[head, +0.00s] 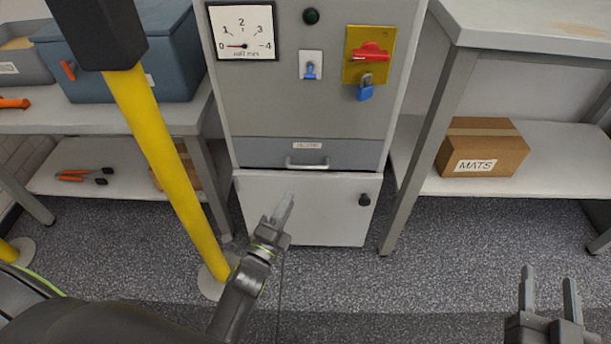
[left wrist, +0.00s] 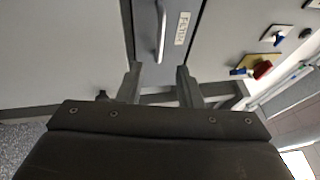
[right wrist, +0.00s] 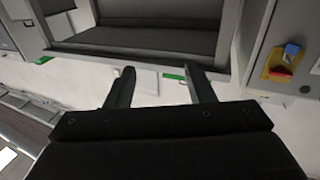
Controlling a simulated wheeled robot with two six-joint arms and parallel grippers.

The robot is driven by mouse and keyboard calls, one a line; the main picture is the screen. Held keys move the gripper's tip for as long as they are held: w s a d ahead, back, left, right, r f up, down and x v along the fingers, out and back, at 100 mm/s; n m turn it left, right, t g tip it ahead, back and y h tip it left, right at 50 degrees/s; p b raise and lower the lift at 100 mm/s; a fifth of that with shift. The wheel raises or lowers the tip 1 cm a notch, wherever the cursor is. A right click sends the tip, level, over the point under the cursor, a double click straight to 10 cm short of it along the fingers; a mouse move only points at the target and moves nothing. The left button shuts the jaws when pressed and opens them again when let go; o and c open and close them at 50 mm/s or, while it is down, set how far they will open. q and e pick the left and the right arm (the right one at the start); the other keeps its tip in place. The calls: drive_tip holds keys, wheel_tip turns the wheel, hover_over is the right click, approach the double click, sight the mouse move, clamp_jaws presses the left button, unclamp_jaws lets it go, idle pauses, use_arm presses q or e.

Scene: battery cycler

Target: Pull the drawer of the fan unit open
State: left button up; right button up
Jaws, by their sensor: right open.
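The drawer (head: 262,153) is the blue-grey front across the fan unit (head: 290,100) in the head view, flush with the cabinet. Its light bar handle (head: 307,163) runs level below a small label. My left gripper (head: 285,207) is below the handle and a little left of it, in front of the white lower door, holding nothing. In the left wrist view the handle (left wrist: 161,30) and drawer front (left wrist: 185,50) lie ahead of my left gripper (left wrist: 160,74), whose fingers are apart. My right gripper (head: 548,280) is open and empty at lower right, far from the drawer.
A yellow post (head: 160,140) stands left of the unit. A red switch (head: 371,53) and blue padlock (head: 366,88) are above the drawer. The lower door has a black knob (head: 364,200). A MATS box (head: 485,148) sits on the right shelf. Floor before the unit is clear.

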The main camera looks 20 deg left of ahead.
use_arm(q)
drive_tip(key=shift+b+x, duration=0.8)
drive_tip(key=shift+x, duration=4)
use_arm(e)
wheel_tip(320, 180, up, 10)
drive_tip(key=s+a+n+t+y, duration=0.1)
drive_tip(key=s+n+t, duration=0.1)
drive_tip(key=t, duration=0.5)
drive_tip(key=shift+s+a+r+y, duration=0.25)
drive_tip(key=shift+s+a+y, duration=0.05)
drive_tip(key=shift+s, duration=0.1)
use_arm(q)
clamp_jaws()
